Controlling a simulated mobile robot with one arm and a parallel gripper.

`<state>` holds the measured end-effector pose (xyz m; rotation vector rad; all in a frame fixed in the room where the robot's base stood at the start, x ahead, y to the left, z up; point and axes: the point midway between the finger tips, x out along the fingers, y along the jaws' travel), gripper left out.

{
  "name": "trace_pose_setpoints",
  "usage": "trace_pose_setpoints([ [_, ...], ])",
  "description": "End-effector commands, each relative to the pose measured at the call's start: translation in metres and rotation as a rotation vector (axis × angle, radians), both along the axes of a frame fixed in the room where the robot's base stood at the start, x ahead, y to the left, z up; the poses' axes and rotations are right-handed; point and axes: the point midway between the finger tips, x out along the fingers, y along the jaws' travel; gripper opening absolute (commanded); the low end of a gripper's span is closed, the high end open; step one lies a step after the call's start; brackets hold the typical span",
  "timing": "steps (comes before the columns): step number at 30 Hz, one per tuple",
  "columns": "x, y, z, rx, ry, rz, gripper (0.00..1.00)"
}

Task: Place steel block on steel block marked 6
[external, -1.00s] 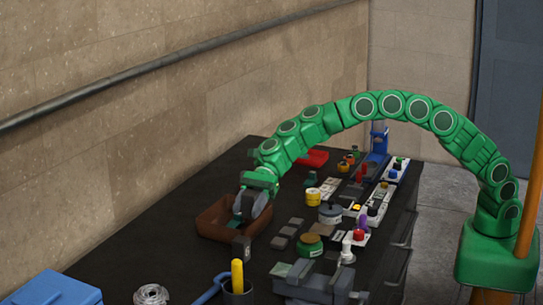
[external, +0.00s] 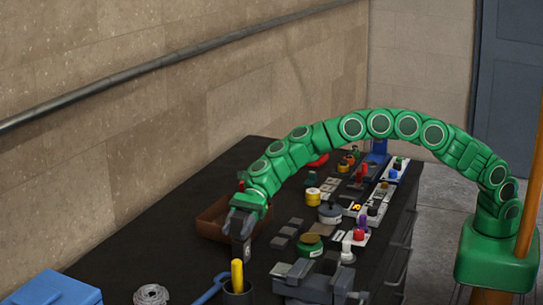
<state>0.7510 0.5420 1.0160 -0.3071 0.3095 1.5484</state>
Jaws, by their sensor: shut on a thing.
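My gripper (external: 241,232) points down in front of the brown tray and is shut on a dark steel block (external: 241,252), which is upright at the tray's near side. The fingers partly cover the block, and I cannot tell whether it touches the table. Several flat grey steel blocks lie in a row to the right, among them a near one (external: 278,243), a middle one (external: 287,231) and a far one (external: 296,222). No number can be read on them, so I cannot tell which is marked 6.
The brown tray (external: 208,228) is just behind my gripper. A cup (external: 238,294) with a yellow-handled tool stands close in front. A green-and-brown round tin (external: 310,245) and a grey vise (external: 312,280) stand to the right.

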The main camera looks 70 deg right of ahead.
Motion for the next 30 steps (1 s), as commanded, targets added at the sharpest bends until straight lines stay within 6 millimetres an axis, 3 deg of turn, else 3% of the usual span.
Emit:
trace_pose_setpoints([
  [14, -0.0001, 0.0003, -0.0061, 0.002, -0.003, 0.0, 0.0],
  [15, -0.0002, 0.0001, -0.007, 0.001, -0.003, 0.001, 0.5],
  [19, -0.0002, 0.0001, -0.007, 0.001, -0.003, 0.001, 0.7],
  [30, -0.0001, 0.0, -0.0044, 0.001, -0.002, 0.0, 0.73],
])
